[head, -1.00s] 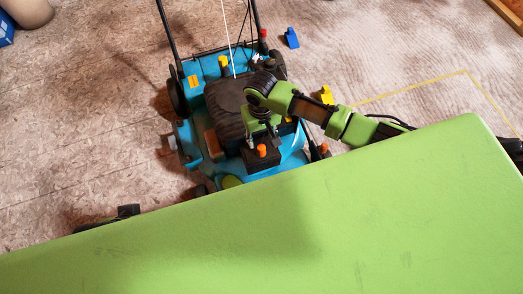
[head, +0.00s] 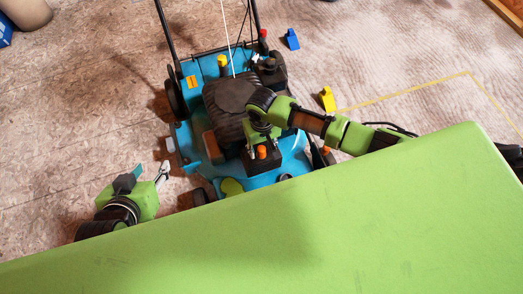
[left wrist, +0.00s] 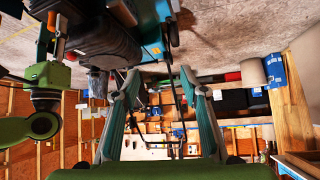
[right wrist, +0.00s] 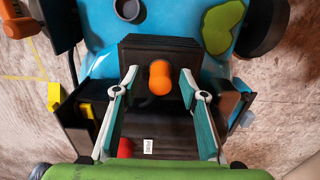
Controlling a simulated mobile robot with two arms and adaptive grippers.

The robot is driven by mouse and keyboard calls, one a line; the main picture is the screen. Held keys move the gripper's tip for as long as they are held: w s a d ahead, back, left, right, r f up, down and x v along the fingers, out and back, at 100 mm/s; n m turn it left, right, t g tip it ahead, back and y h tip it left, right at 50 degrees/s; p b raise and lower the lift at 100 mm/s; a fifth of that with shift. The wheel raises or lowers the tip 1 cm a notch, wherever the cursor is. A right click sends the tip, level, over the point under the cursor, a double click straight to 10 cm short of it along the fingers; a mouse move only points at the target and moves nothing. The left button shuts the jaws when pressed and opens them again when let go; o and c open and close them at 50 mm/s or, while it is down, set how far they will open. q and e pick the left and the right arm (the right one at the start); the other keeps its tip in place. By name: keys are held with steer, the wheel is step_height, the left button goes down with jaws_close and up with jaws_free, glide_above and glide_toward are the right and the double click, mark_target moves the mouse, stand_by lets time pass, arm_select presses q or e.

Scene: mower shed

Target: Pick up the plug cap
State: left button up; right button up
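An orange plug cap (head: 262,152) sits upright on the black block at the front of the blue mower (head: 290,163). In the right wrist view the cap (right wrist: 160,78) shows between the fingertips of my right gripper (right wrist: 159,84). The right gripper is open, with a gap between each finger and the cap. In the head view the right gripper (head: 263,146) is just above the block. My left gripper (head: 150,170) is open and empty over the floor, left of the mower. Its spread fingers also show in the left wrist view (left wrist: 160,85).
The green surface (head: 300,230) fills the front of the head view. A yellow block (head: 327,99) and a blue block (head: 292,39) lie on the floor right of the mower. The mower's black handle bars rise at the back. The floor at the left is mostly clear.

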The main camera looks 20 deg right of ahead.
steer(key=c, duration=1)
